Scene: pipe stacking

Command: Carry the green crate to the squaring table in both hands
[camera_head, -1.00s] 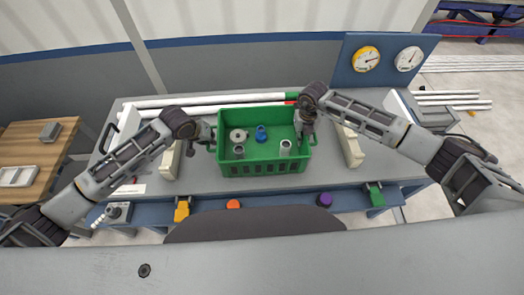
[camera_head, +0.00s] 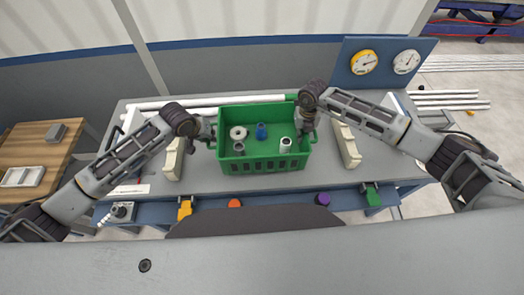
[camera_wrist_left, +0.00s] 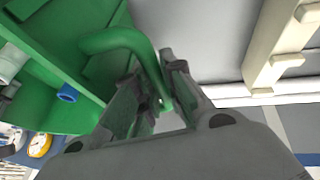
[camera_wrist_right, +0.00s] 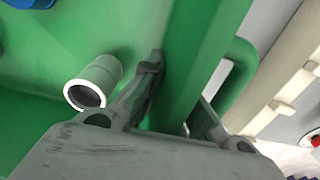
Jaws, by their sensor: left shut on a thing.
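The green crate (camera_head: 262,165) sits at the middle of the grey bench, with a grey-white ring, a blue fitting (camera_head: 262,131) and grey sleeves (camera_head: 285,145) inside. My left gripper (camera_head: 210,136) is at its left end; in the left wrist view the fingers (camera_wrist_left: 160,95) are shut on the crate's green loop handle (camera_wrist_left: 115,40). My right gripper (camera_head: 306,132) is at the right end; in the right wrist view its fingers (camera_wrist_right: 180,95) stand apart on either side of the crate's end wall. Whether they touch it, I cannot tell. I cannot tell which surface is the squaring table.
Cream racks (camera_head: 174,160) and (camera_head: 346,146) flank the crate closely. White pipes (camera_head: 190,101) lie behind it. A gauge panel (camera_head: 385,62) stands at the back right. A wooden table (camera_head: 35,160) is at far left. Coloured parts (camera_head: 322,199) line the bench's front edge.

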